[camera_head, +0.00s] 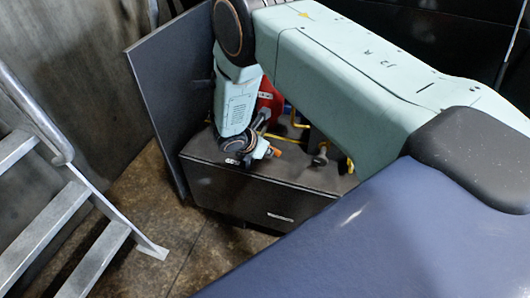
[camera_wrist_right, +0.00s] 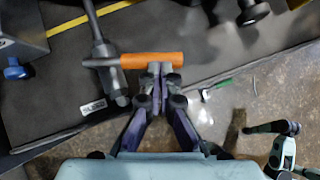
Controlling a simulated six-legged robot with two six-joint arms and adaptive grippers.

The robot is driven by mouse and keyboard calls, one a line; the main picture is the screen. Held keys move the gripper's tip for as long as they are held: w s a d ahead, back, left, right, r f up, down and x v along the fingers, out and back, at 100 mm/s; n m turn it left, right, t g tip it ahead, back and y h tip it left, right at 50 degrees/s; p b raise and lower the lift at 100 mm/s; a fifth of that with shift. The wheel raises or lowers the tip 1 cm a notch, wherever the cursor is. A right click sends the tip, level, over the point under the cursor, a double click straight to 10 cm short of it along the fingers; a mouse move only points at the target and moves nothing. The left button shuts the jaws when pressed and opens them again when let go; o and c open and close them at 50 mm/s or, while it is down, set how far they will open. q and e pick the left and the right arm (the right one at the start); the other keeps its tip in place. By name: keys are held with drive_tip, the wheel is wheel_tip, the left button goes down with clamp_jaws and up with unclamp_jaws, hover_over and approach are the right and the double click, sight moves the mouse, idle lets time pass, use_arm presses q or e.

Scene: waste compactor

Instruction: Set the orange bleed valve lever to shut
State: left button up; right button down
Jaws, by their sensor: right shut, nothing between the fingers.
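The orange bleed valve lever (camera_wrist_right: 150,60) lies crosswise in the right wrist view, its left end on a grey metal valve body with a stem. In the head view it is a small orange spot (camera_head: 276,152) at the cabinet top's front edge. My right gripper (camera_wrist_right: 159,70) is shut, with its fingertips together at the right part of the lever and overlapping its lower edge. Nothing is between the fingers. I cannot tell if the tips touch the lever. In the head view my right gripper (camera_head: 264,151) is small, just left of the orange. My left gripper is not visible.
The dark cabinet (camera_head: 240,190) carries a red round part (camera_head: 268,98), yellow piping (camera_head: 298,125) and a metal knob (camera_head: 320,158). A blue knob (camera_wrist_right: 15,71) lies left of the lever. A grey upright panel (camera_head: 165,85) and metal stairs (camera_head: 60,220) are at left.

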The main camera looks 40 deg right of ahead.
drive_tip(key=shift+s+d, duration=0.1)
drive_tip(key=shift+d, duration=0.05)
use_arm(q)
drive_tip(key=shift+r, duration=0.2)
use_arm(e)
drive_tip(key=shift+d, duration=0.9)
drive_tip(key=shift+d+f, duration=0.1)
